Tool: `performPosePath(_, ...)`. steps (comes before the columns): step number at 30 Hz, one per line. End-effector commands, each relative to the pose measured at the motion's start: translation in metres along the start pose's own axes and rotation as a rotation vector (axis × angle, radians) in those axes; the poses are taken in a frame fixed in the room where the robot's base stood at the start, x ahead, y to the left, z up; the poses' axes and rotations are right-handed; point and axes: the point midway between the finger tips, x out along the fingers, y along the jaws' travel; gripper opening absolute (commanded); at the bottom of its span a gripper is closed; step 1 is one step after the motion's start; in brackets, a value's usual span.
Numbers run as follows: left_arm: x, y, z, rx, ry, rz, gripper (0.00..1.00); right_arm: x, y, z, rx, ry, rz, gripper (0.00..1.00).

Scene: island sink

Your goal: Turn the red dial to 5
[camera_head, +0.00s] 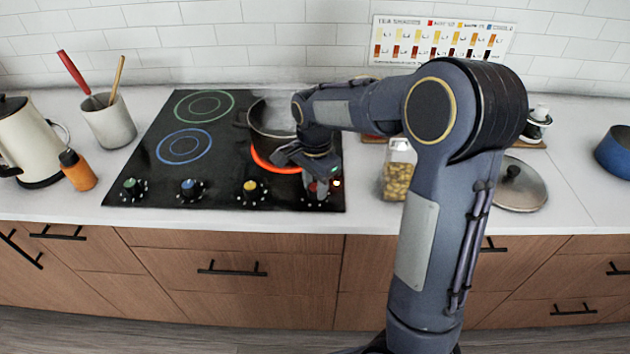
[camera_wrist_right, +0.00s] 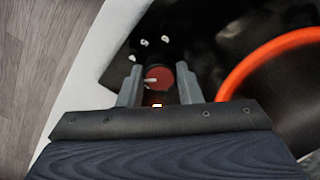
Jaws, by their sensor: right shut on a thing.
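The red dial (camera_wrist_right: 158,78) sits between the two fingers of my right gripper (camera_wrist_right: 160,88) in the right wrist view, and the gripper is shut on it. A pale pointer mark shows on the left side of the dial's red face. In the head view my right gripper (camera_head: 318,187) reaches down to the front right corner of the black cooktop (camera_head: 225,165) and hides most of the dial. Numbers around the dial are too small to read. The front right burner glows orange (camera_head: 272,164). My left gripper is not in view.
A dark pot (camera_head: 270,118) stands on the cooktop behind my right gripper. Green, blue and yellow dials (camera_head: 250,188) line the front edge to the left. A glass jar (camera_head: 398,170) stands close to the right, with a lid (camera_head: 520,187) beyond my arm.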

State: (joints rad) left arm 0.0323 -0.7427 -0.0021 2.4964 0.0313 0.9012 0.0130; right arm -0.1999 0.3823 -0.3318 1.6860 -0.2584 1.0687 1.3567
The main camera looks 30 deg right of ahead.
Motion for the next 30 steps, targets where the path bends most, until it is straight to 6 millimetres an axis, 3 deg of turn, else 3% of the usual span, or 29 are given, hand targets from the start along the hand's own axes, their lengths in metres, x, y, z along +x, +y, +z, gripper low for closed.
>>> performPosePath(30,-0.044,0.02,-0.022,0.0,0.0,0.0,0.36,-0.004,-0.001,-0.001,0.926,0.002,-0.004,0.09)
